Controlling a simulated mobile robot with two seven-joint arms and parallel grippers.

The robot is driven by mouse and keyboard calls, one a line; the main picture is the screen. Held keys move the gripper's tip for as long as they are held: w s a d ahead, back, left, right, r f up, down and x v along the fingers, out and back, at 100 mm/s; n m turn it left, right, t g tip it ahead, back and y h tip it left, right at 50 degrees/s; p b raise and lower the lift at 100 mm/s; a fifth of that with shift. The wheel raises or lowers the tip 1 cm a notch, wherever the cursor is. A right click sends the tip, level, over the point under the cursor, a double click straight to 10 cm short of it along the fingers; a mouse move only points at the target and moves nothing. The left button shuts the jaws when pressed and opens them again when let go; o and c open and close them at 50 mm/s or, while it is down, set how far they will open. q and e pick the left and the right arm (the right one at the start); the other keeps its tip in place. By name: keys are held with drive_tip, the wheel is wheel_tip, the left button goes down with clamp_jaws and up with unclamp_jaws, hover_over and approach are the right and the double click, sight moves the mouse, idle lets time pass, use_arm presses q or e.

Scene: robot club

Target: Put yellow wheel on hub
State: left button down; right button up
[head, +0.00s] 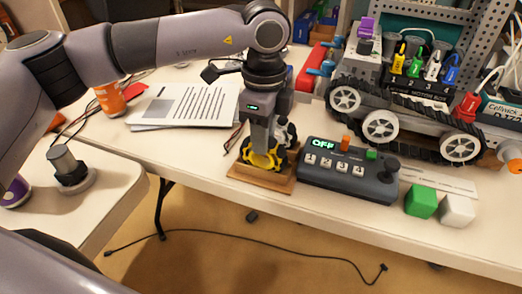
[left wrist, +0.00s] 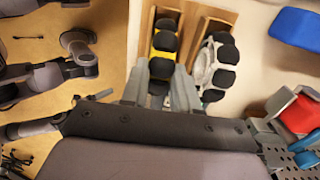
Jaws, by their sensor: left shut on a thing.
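My left gripper (head: 262,148) points down in the head view and is shut on the yellow wheel (head: 260,158), a wheel with black rollers. The wheel is at a wooden stand (head: 245,181) near the table's front edge. In the left wrist view the fingers (left wrist: 163,88) meet the near end of the yellow wheel (left wrist: 165,41), which is still within its slot of the stand. A white wheel with black rollers (left wrist: 207,65) sits in the neighbouring slot. I cannot make out for certain which part is the hub. My right gripper is not in view.
A control box (head: 350,172) reading OFF stands close right of the stand. Beyond it are green (head: 421,201) and white (head: 457,210) blocks. A tracked rover (head: 400,110) stands behind. Papers (head: 185,106) lie to the left. A grey cylinder (head: 67,166) stands on the left table.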

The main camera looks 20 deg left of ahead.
use_arm(q)
drive_tip(key=shift+r+p, duration=0.85)
drive_tip(key=shift+r, duration=0.7)
drive_tip(key=shift+r+p, duration=0.85)
drive_tip(key=shift+r, duration=0.6)
